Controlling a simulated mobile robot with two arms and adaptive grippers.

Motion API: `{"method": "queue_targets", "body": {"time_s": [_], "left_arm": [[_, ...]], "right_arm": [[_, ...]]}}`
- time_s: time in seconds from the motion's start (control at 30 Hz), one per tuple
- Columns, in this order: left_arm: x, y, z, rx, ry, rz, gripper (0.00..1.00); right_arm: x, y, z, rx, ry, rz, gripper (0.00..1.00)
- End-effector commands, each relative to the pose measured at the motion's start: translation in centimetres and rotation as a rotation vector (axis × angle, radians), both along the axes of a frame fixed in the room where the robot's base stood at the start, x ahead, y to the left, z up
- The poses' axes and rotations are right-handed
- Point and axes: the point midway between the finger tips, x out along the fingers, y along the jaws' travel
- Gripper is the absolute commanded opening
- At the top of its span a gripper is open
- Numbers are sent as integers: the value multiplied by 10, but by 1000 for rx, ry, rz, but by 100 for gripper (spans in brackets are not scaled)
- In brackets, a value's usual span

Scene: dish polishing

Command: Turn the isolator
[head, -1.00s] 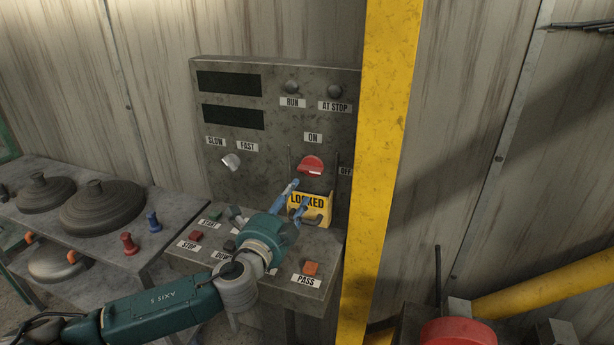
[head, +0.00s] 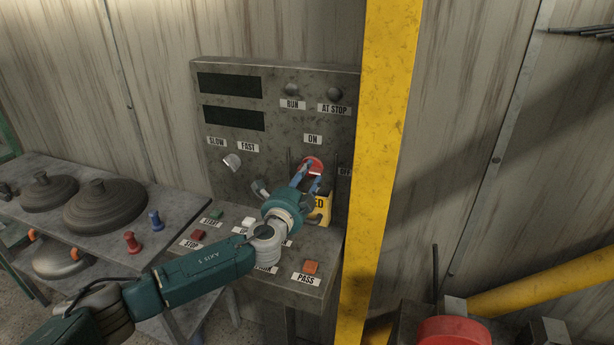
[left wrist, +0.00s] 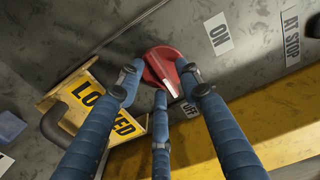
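The isolator is a red knob (head: 313,163) on the grey panel (head: 270,160), below the ON label and beside the OFF label. In the left wrist view the red knob (left wrist: 163,66) has a pale line on its ridge, running toward the partly covered OFF label (left wrist: 189,109). My left gripper (head: 308,180) is at the knob. Its three blue fingers (left wrist: 160,82) are spread around the knob's near side, with nothing else between them. Whether the fingertips touch the knob is unclear. A yellow LOCKED tag (left wrist: 98,105) hangs beside the knob, partly behind my fingers in the head view. My right gripper is not in view.
A yellow post (head: 385,150) stands close to the right of the panel. A sloped console with buttons, including an orange one (head: 311,267), lies under my left arm. A bench with dark domed lids (head: 104,207) is at left. A red rounded thing (head: 457,332) is at lower right.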

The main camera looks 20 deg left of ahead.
Motion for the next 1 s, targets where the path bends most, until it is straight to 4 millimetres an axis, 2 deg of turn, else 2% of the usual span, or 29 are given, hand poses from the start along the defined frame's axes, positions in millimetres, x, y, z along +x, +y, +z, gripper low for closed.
{"method": "queue_targets", "body": {"time_s": [0.13, 0.3, 0.33, 0.67, 1.0], "left_arm": [[0, 0, 0, 0, 0, 0, 35], [0, 0, 0, -1, 0, 0, 2], [0, 0, 0, -1, 0, 1, 0], [0, 0, -2, -29, 2, 1, 0], [-1, -1, -5, -232, 9, 2, 0]], "right_arm": [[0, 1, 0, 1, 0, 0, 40], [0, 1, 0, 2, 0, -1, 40], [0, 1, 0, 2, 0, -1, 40], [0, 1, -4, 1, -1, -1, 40], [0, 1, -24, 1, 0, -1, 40]]}}
